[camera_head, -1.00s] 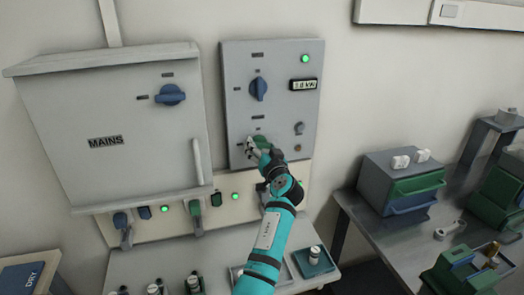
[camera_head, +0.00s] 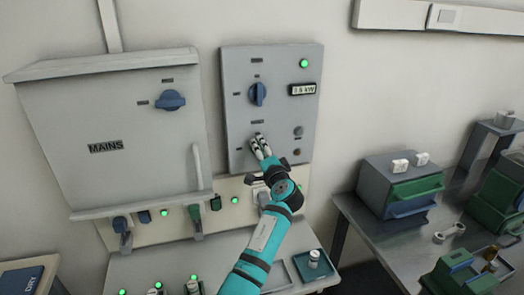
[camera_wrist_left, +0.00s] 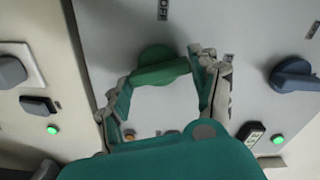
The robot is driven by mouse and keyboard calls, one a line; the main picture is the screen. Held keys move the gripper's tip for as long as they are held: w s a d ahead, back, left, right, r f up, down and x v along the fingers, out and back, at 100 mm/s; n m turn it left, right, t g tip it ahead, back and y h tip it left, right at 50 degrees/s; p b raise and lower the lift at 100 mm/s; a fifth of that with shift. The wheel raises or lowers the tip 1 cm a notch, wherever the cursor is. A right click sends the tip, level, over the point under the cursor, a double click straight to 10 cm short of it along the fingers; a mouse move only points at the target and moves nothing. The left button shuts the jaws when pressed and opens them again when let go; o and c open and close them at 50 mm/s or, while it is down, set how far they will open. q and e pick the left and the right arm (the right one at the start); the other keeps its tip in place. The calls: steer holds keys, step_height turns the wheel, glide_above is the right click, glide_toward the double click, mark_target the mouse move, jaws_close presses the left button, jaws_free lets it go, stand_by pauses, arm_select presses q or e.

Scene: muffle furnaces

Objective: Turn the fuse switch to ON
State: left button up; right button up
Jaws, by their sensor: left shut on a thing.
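The grey wall panel (camera_head: 300,65) carries a blue knob (camera_head: 257,93) on its upper part, pointing roughly upright. A green rotary knob (camera_wrist_left: 158,68) shows in the left wrist view, with an OFF label (camera_wrist_left: 163,10) beside it. My left gripper (camera_head: 260,145) is at the lower part of the panel and hides the green knob in the head view. In the left wrist view its fingers (camera_wrist_left: 160,85) are shut on the two ends of the green knob. My right gripper is not in view.
A MAINS cabinet (camera_head: 105,110) with a blue knob (camera_head: 171,100) and a handle is to the left. Below are plugs and lit green lamps on a strip (camera_head: 240,212). The panel has a small kW display (camera_head: 303,89). A metal bench (camera_head: 355,215) with drawer boxes stands right.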

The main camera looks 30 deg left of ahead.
arm_select(q)
steer(key=m+p, duration=0.1)
steer(key=m, duration=0.2)
steer(key=shift+m, duration=0.3)
steer(key=shift+p, duration=0.3)
steer(key=shift+m, duration=0.3)
steer(key=o, duration=1.2)
steer(key=shift+w+d, duration=0.1)
